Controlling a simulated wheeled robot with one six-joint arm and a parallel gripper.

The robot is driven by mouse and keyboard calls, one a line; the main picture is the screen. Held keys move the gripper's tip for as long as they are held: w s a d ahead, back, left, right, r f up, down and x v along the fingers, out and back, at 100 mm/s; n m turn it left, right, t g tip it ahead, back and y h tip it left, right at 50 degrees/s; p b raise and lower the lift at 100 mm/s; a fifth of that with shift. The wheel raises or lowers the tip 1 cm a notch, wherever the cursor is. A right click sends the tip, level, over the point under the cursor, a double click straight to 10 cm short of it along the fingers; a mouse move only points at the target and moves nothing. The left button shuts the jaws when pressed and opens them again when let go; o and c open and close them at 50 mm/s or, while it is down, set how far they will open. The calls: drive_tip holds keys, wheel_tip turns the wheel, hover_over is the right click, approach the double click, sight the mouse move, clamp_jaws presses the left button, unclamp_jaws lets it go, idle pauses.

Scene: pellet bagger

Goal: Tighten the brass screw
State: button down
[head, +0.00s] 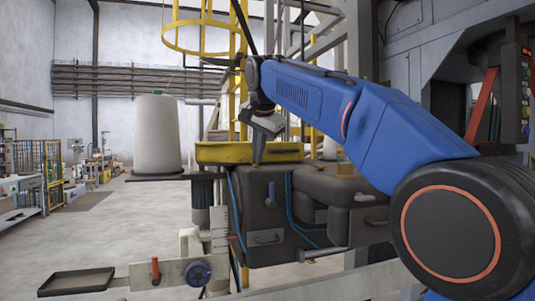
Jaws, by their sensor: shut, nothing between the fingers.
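My gripper (257,160) points down with its fingers together and empty. Its tip is at the top of the dark machine housing (262,194), in front of the yellow tray (220,153); I cannot tell whether it touches. A small brass-coloured round piece (345,169) sits on top of the housing to the right of my gripper. It may be the brass screw, but it is too small to be sure. No other screw can be made out, and the spot under my fingertips is hidden.
A white bracket with a red handle (155,270) and a blue knob (198,273) is at lower left, beside a dark tray (68,281). A yellow ladder cage rises behind.

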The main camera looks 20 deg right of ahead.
drive_tip(key=m+h, duration=0.1)
drive_tip(key=a+m+h, duration=0.1)
drive_tip(key=m, duration=0.1)
drive_tip(key=m+g, duration=0.1)
drive_tip(key=shift+w+a+m+h, duration=0.3)
drive_tip(key=shift+a+m+h, duration=0.1)
drive_tip(key=shift+w+a, duration=0.1)
drive_tip(key=shift+a, duration=0.05)
idle(0.3)
drive_tip(key=shift+w, duration=0.15)
